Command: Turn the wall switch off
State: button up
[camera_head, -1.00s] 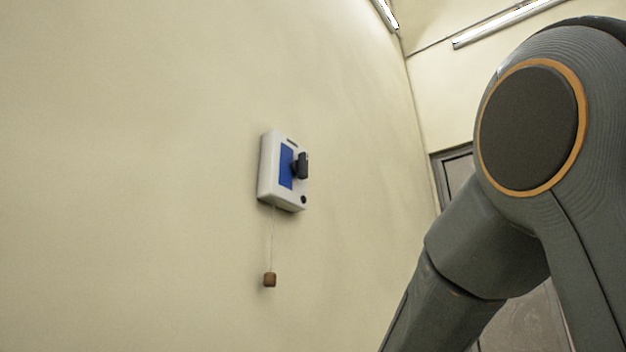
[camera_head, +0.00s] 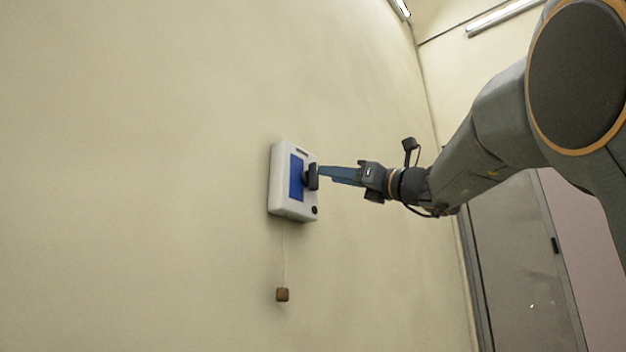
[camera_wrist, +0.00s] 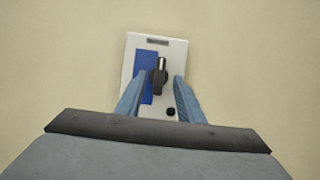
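The wall switch is a white box (camera_head: 280,180) on the wall, with a blue panel (camera_head: 296,177) and a black knob (camera_head: 312,177) standing out from it. The box also shows in the wrist view (camera_wrist: 180,50), with the knob (camera_wrist: 160,76) upright near its middle. My gripper (camera_head: 322,172) is at the knob's right side in the head view. In the wrist view its two blue fingers (camera_wrist: 160,78) are apart, one to each side of the knob's lower part, with gaps visible. I cannot tell whether the fingertips reach past the knob's face.
A small brown wooden block (camera_head: 282,295) hangs on a thin cord below the box. A small black round button (camera_wrist: 170,112) is low on the box. The wall around is bare. A grey door (camera_head: 520,260) stands at the right.

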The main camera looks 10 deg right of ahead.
aim_at(311, 177)
jog(key=shift+p+x, duration=1.05)
jog(key=shift+x, duration=1.7)
jog(key=c, duration=0.6)
jog(key=shift+c, duration=0.2)
